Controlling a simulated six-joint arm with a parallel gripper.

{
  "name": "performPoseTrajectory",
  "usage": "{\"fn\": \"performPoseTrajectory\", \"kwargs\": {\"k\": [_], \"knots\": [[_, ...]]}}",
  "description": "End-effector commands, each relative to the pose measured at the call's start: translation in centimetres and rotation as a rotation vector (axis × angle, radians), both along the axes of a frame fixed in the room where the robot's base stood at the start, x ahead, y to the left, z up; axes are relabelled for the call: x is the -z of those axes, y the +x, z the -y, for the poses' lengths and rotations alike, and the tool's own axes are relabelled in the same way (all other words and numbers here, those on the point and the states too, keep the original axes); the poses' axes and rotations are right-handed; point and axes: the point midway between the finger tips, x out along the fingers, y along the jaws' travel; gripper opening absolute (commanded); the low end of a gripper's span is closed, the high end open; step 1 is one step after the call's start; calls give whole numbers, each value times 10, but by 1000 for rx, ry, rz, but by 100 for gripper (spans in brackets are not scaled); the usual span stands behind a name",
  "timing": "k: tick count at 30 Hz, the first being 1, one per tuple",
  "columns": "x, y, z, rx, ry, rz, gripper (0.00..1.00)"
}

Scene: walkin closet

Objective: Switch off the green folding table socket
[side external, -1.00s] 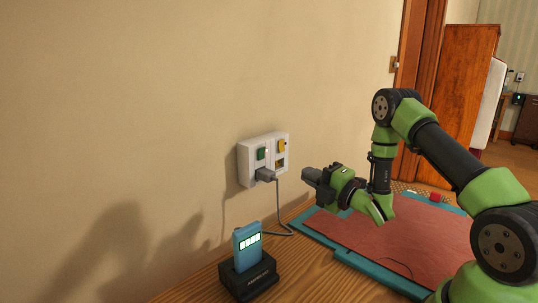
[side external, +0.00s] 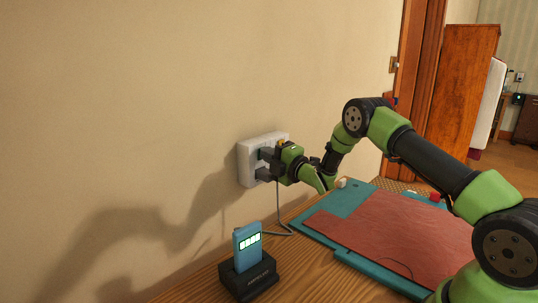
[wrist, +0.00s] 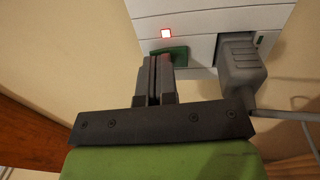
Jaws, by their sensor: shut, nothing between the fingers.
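The white wall socket box (side external: 246,166) is on the wall, left of my gripper (side external: 266,155). My gripper is shut and empty. In the side view my gripper hides the green switch. A grey plug (wrist: 240,70) sits in the socket beside the switch.
A yellow switch (side external: 282,142) partly shows behind my gripper. The plug's cord (side external: 278,212) hangs to the wooden table. A blue device with a lit display (side external: 246,247) stands in a black dock (side external: 248,279). A teal-edged board with a red sheet (side external: 390,230) lies at right.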

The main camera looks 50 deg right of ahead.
Motion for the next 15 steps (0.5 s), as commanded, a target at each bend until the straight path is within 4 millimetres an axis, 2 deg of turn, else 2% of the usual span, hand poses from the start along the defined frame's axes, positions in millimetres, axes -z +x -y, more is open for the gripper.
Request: {"fn": "performPoseTrajectory", "kwargs": {"k": [9,15], "knots": [[0,1,0,0,0,1,0],[-5,11,0,1,2,-28,0]]}}
